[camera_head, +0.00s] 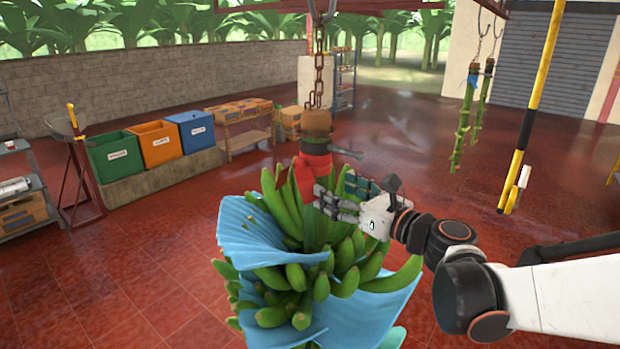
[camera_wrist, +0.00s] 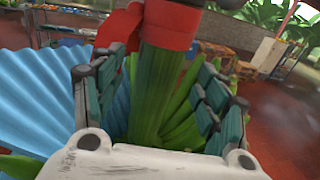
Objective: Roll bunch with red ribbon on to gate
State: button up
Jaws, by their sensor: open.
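The banana bunch (camera_head: 345,272) hangs upright from a rusty chain (camera_head: 318,85), partly wrapped in blue plastic sheet (camera_head: 250,240). A red ribbon (camera_head: 313,170) circles its stem near the top; it also shows in the wrist view (camera_wrist: 173,22). My gripper (camera_head: 335,195) is at the stem just below the ribbon. In the wrist view its open fingers (camera_wrist: 160,90) stand on both sides of the green stem (camera_wrist: 155,85), with gaps beside it. A yellow and black post (camera_head: 530,110) stands at the right; I cannot tell whether it is the gate.
Green, orange and blue bins (camera_head: 160,143) line the wall at the left. Bare stems (camera_head: 466,120) hang from hooks at the right. A red overhead beam (camera_head: 400,6) crosses the top. The tiled red floor between is mostly clear.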

aim_at(316, 178)
jog(key=x, duration=0.8)
jog(key=shift+d, duration=0.1)
jog(key=c, duration=1.5)
jog(key=shift+w+d, duration=0.1)
jog(key=shift+w, duration=0.05)
